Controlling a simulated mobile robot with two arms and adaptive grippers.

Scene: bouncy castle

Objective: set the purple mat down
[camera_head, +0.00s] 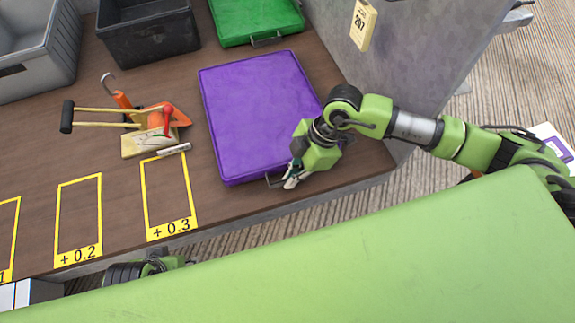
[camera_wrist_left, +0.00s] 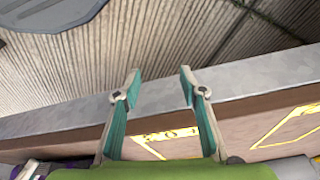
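The purple mat (camera_head: 255,110) lies flat on the brown table, near its right end, with a small handle on its near edge. My right gripper (camera_head: 291,180) is at the mat's near right corner, by that handle. Its fingers are small and partly hidden by the wrist, so I cannot tell whether they are closed on the handle. My left gripper (camera_wrist_left: 160,85) shows in the left wrist view with its two fingers apart and nothing between them. In the head view only part of my left arm shows, low beside the table's front edge.
A green mat (camera_head: 255,20) lies behind the purple one. A black crate (camera_head: 148,35) and a grey crate (camera_head: 62,50) stand at the back left. Tools (camera_head: 150,125) lie left of the mat. Yellow outlined boxes (camera_head: 170,198) mark the clear front of the table (camera_head: 120,200).

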